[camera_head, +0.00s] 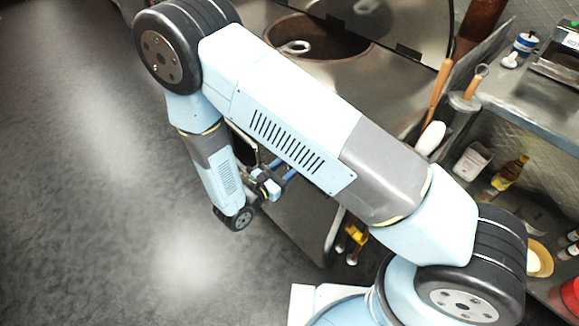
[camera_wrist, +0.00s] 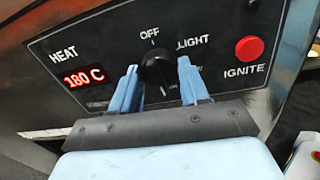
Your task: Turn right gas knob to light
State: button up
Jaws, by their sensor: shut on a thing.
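The black gas knob (camera_wrist: 156,72) sits on a dark control panel (camera_wrist: 100,40) in the wrist view, under the word OFF, with LIGHT printed to its upper right. My gripper (camera_wrist: 158,80) has its two blue fingers on either side of the knob and is shut on it. In the head view my gripper (camera_head: 270,184) is at the front of the steel tandoor unit (camera_head: 300,222), partly hidden by my arm. The knob is hidden there.
A red IGNITE button (camera_wrist: 249,48) is right of the knob, and a heat display (camera_wrist: 84,78) reading 180 C is left. The round tandoor opening (camera_head: 320,42) is on top. A shelf (camera_head: 530,105) with bottles stands right. Floor at left is clear.

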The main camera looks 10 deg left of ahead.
jog(key=n, duration=0.5)
jog(key=shift+n+g, duration=0.4)
jog(key=n, duration=0.5)
jog(key=n+g, duration=0.1)
jog(key=n, duration=0.5)
jog(key=shift+a+h, duration=0.2)
jog(key=shift+h, duration=0.1)
jog(key=shift+f+n, duration=0.1)
jog(key=shift+n, duration=2.2)
jog(key=shift+h, duration=0.3)
jog(key=o, duration=1.1)
jog(key=shift+w, duration=0.1)
jog(key=shift+c, duration=0.2)
jog(key=v, duration=1.3)
jog(key=shift+s+a, duration=0.25)
jog(key=shift+s, duration=0.1)
